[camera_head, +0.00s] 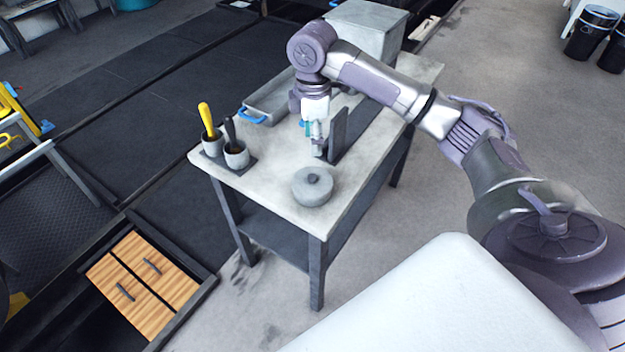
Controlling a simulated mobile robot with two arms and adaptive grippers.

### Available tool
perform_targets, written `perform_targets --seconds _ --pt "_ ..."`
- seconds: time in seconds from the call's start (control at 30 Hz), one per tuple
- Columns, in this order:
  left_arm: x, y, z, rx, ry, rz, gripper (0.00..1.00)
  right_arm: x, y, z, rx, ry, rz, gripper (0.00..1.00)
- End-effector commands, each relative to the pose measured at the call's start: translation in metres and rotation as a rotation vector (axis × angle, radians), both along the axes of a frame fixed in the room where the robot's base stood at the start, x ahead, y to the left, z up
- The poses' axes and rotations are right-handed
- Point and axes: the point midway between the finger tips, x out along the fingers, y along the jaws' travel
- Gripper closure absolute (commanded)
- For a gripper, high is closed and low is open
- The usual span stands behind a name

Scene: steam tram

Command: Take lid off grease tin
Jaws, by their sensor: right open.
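A round grey tin (311,193), which looks like the grease tin, stands upright near the front corner of the workbench. Its grey lid (314,181) with a small dark knob sits on top. My right gripper (318,152) is open and points down over the bench, behind the tin and apart from it. It is close to a dark upright plate (339,134); I cannot tell whether they touch. My left gripper is not in view.
The workbench (270,190) also holds two cups (236,155) with yellow and black handles, a grey tray (275,105) with blue handles and a large grey box (365,30). A wooden two-door hatch (143,283) lies at lower left.

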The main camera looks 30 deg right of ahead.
Motion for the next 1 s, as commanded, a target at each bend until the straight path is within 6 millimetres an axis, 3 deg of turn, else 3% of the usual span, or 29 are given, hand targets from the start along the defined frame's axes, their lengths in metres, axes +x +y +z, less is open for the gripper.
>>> perform_targets --seconds 0.3,1.0 --pt "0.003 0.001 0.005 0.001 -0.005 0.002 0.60 -0.001 0.000 -0.061 0.000 0.005 0.000 0.46" --pt "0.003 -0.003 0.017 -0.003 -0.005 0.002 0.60 0.005 -0.002 -0.130 0.000 -0.001 0.001 0.46"
